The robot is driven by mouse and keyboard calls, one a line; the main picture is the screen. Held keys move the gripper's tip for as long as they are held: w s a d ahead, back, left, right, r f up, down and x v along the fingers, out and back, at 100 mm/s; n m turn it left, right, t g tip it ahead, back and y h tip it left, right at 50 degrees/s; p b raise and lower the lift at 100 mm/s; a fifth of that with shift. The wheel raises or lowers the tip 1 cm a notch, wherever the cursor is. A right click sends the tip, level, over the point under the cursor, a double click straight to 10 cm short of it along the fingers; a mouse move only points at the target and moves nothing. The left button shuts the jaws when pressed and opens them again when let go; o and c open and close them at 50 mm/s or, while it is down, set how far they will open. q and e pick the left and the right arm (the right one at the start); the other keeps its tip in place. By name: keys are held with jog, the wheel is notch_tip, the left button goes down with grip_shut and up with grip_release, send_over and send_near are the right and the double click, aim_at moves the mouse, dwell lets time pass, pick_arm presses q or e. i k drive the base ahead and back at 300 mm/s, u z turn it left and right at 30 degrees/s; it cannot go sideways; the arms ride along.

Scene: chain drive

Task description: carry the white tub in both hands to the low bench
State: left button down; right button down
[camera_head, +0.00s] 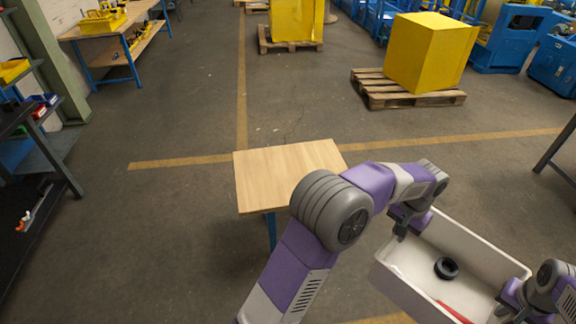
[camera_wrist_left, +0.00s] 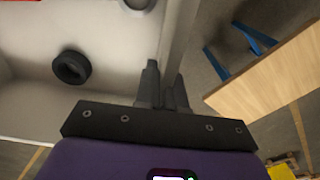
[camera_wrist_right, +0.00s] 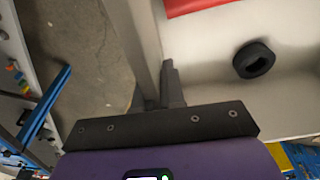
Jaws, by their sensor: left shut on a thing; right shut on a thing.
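The white tub (camera_head: 397,285) is held off the floor at the lower right of the head view. A black ring (camera_head: 446,268) and a red object (camera_head: 455,312) lie inside it. My left gripper (camera_head: 402,232) is shut on the tub's far left wall; the wall runs between its fingers in the left wrist view (camera_wrist_left: 164,95). My right gripper (camera_head: 508,306) is shut on the opposite wall, which also shows in the right wrist view (camera_wrist_right: 160,95). The low bench (camera_head: 285,172) has a light wooden top and blue legs. It stands left of the tub, its top bare, partly hidden by my left arm.
A yellow box (camera_head: 425,52) on a wooden pallet (camera_head: 385,98) stands beyond the bench to the right. Another yellow block (camera_head: 293,20) is further back. A dark shelf rack (camera_head: 35,160) is at the left. Open floor (camera_head: 170,210) lies left of the bench.

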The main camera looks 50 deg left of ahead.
aim_at(293, 170)
jog(key=u, duration=0.4)
jog(key=i, duration=0.9)
jog(key=u, duration=1.1)
jog(key=i, duration=0.65)
jog(key=u, duration=0.5)
